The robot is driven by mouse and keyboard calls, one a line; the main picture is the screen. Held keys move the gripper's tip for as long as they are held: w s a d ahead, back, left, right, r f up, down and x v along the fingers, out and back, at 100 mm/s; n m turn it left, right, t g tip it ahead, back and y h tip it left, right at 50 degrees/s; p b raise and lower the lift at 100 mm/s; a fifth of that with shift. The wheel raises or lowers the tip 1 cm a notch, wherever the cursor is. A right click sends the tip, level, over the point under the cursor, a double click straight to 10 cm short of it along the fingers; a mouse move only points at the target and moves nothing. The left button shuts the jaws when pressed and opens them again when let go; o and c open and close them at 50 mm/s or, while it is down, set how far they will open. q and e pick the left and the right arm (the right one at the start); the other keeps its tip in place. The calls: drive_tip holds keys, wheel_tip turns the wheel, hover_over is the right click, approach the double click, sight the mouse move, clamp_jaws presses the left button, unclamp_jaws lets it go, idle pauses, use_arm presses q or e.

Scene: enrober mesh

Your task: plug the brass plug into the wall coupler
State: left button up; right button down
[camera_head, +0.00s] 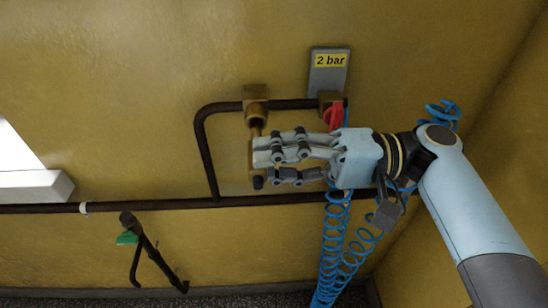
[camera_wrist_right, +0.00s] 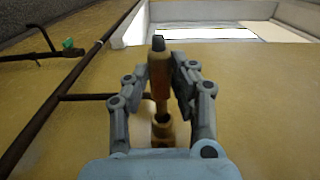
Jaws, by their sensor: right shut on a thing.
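The brass plug (camera_wrist_right: 158,72) is held between the fingers of my right gripper (camera_head: 258,157). It also shows in the wrist view between the fingertips (camera_wrist_right: 160,78), with a dark cap at its far end. The brass wall coupler (camera_head: 256,98) sits on the dark pipe, just above the plug in the head view. In the wrist view the coupler (camera_wrist_right: 164,132) shows a dark mouth towards the plug. The plug's narrow end lies close to this mouth and roughly in line. I cannot tell whether they touch. My left gripper is not in view.
A grey plate marked "2 bar" (camera_head: 329,73) is on the wall above a red fitting (camera_head: 334,117). Blue coiled hose (camera_head: 332,240) hangs below my right wrist. A dark pipe (camera_head: 150,206) crosses the wall.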

drive_tip(key=shift+w+b, duration=0.55)
drive_tip(key=shift+w, duration=0.65)
drive_tip(key=c, duration=1)
unclamp_jaws()
drive_tip(key=d, duration=1.2)
